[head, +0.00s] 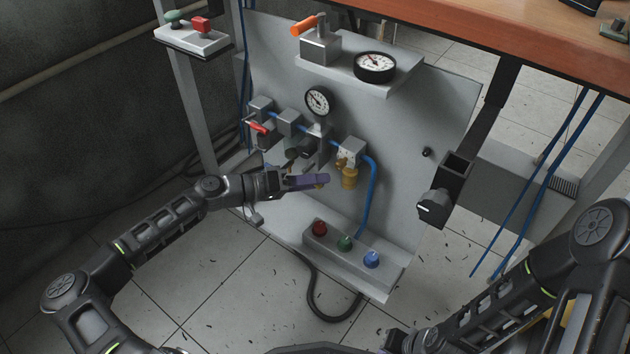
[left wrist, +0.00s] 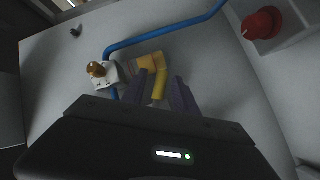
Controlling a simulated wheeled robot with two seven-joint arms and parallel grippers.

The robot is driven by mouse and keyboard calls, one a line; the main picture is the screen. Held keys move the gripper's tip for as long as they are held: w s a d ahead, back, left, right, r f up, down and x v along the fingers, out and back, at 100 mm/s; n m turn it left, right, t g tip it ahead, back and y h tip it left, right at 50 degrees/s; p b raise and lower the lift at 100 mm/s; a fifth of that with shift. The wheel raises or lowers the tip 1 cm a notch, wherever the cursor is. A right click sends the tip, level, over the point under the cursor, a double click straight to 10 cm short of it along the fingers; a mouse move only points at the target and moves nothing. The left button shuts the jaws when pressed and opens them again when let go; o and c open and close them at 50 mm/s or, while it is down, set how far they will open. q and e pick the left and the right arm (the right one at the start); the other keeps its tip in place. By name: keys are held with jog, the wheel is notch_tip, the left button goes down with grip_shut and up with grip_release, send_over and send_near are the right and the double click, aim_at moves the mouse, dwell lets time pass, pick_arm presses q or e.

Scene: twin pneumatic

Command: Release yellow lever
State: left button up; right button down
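The yellow lever (left wrist: 159,84) shows in the left wrist view between the two purple fingers of my left gripper (left wrist: 163,90). The fingers are apart, with a gap around the lever; I cannot tell whether either touches it. In the head view my left gripper (head: 322,180) reaches in from the left, its fingertips just left of the yellow-brown valve body (head: 349,177) on the panel. A bit of yellow shows at the fingertips; the rest of the lever is hidden. My right gripper (head: 396,341) is at the bottom edge, partly cut off, and its fingers are not clear.
The grey panel (head: 420,130) carries a blue hose (head: 369,196), a gauge (head: 318,102) and a red-handled valve (head: 259,127). A button box (head: 338,243) with red, green and blue knobs juts out below. A dark box (head: 444,190) stands to the right.

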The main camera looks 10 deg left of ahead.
pick_arm(q)
jog(key=p+v, duration=0.2)
jog(key=v, duration=0.6)
jog(key=shift+f, duration=0.1)
dwell(0.4)
